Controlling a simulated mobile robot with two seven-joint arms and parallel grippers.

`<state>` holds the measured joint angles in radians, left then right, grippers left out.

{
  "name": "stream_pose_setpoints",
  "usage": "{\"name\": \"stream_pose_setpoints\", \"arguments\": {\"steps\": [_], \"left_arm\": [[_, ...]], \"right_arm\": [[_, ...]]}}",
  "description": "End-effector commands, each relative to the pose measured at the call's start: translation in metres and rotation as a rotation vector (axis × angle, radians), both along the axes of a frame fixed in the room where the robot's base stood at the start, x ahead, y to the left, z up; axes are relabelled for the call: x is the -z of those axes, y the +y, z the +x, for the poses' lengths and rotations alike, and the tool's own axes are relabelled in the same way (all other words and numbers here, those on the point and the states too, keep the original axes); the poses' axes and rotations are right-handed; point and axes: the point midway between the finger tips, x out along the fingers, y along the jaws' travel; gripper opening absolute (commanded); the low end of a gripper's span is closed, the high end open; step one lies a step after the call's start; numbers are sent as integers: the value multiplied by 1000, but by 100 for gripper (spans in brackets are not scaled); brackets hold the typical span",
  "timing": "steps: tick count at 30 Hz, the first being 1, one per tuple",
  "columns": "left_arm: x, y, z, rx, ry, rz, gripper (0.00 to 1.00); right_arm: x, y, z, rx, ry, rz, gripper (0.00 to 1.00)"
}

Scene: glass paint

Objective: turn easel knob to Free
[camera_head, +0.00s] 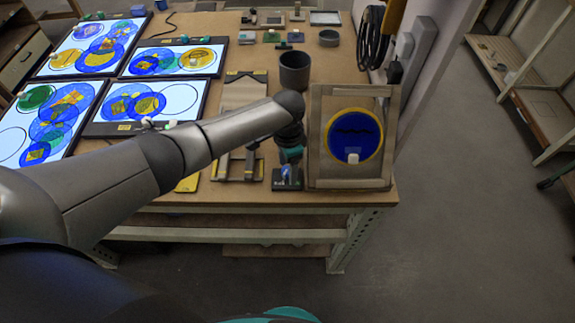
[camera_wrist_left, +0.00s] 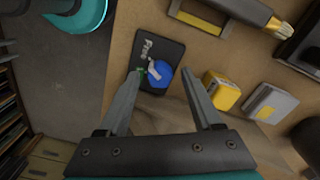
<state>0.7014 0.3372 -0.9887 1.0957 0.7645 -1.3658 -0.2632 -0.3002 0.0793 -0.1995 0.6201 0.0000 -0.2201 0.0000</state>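In the head view the plate (camera_head: 288,185) lies at the table's front edge, just left of the easel (camera_head: 317,150). The easel holds a blue disc with a yellow rim (camera_head: 353,126). My left gripper (camera_wrist_left: 162,73) is open and points down at the knob, one finger on each side in the wrist view. I cannot tell if the fingers touch it. My right gripper is not in view.
A yellow block (camera_wrist_left: 221,90) and a grey block (camera_wrist_left: 270,103) are near the knob in the wrist view. A dark cup (camera_head: 295,72) stands behind the easel area. Lit panels with coloured glass circles (camera_head: 170,62) fill the table's left.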

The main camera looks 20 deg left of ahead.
Motion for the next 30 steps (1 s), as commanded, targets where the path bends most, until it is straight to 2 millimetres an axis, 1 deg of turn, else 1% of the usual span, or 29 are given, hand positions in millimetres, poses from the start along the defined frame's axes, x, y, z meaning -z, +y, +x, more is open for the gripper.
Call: {"name": "stream_pose_setpoints", "arguments": {"steps": [7,11,14,17,24,27,30], "left_arm": [[-1,0,0,-1,1,0,66],[-10,1,0,-1,1,1,66],[-26,0,0,-1,-1,-1,66],[-47,0,1,0,-2,-1,66],[-104,0,1,0,-4,0,66],[-123,0,0,1,-2,-1,66],[-138,0,1,-1,-3,0,66]], "right_arm": [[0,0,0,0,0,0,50],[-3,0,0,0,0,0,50],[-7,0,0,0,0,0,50],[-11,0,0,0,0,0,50],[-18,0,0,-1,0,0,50],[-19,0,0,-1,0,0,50],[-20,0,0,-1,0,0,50]]}}
